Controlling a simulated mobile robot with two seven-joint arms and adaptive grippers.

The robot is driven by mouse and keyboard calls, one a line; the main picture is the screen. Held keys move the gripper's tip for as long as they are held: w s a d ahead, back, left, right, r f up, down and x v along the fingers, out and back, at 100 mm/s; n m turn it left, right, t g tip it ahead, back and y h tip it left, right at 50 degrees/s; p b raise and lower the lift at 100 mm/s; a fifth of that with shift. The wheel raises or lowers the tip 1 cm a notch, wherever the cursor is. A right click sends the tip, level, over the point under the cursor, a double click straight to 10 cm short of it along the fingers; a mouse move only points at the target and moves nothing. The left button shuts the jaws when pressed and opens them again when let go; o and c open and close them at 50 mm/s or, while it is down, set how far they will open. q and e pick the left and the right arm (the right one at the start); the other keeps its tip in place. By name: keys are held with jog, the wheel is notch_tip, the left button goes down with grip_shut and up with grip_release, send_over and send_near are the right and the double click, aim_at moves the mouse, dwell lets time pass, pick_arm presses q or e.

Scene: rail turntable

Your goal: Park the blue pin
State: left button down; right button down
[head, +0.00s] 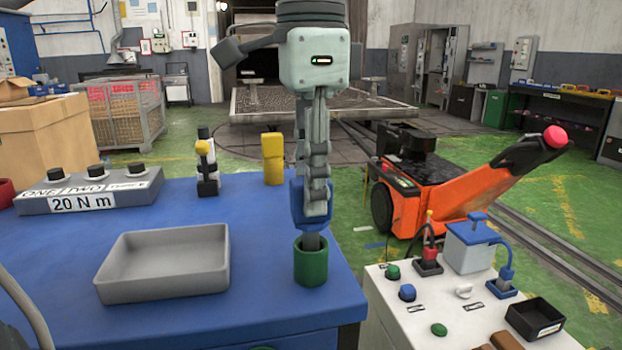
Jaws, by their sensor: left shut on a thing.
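My left gripper (316,204) points straight down and is shut on the blue pin (298,206). The pin is upright, with a thick blue handle and a grey shank (311,241) below it. The fingers hide part of the handle. The shank's lower end is at the mouth of a green cylindrical holder (311,268) on the blue table. I cannot tell how deep the shank sits in it. The blue handle is above the holder's rim. My right gripper is not in view.
A white control box (385,302) stands right of the table; an orange tug (432,205) is behind.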

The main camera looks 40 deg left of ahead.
pick_arm(q)
jog(key=shift+f+b, duration=1.1)
jog(key=shift+f, duration=0.25)
jog(key=c, duration=1.2)
grip_release()
notch_tip(320, 180, up, 12)
jog(key=shift+r, duration=0.1)
